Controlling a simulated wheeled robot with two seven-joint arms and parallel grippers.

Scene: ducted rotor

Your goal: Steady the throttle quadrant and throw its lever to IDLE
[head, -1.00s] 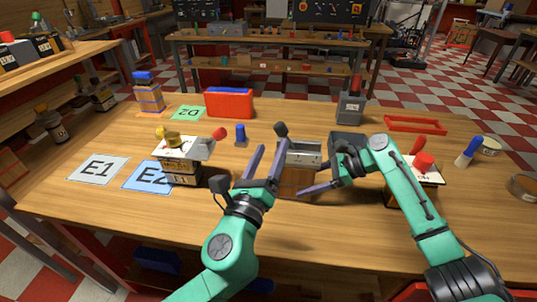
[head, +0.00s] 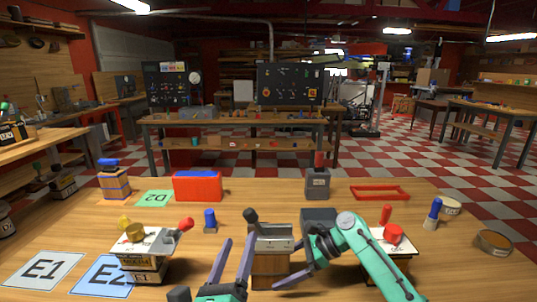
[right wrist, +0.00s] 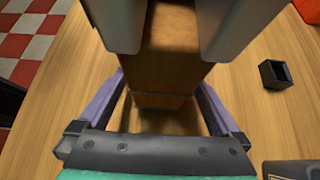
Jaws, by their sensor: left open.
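The throttle quadrant (head: 270,266) is a wooden block with a grey top, standing upright mid-table. Its dark-knobbed lever (head: 251,216) leans to the left in the head view. Any IDLE mark is too small to read. My left gripper (head: 238,242) is open and empty, just left of the quadrant, fingers pointing up toward the lever without touching the knob. My right gripper (right wrist: 160,90) has one finger on each side of the wooden body (right wrist: 160,102), below the grey top, and appears closed on it. In the head view its far finger is hidden.
A red-knobbed device (head: 143,262) stands left, beside cards E1 (head: 38,268) and E2. Another with red knobs (head: 395,240) stands right, behind my right arm. A blue-topped peg (head: 210,222) stands behind left.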

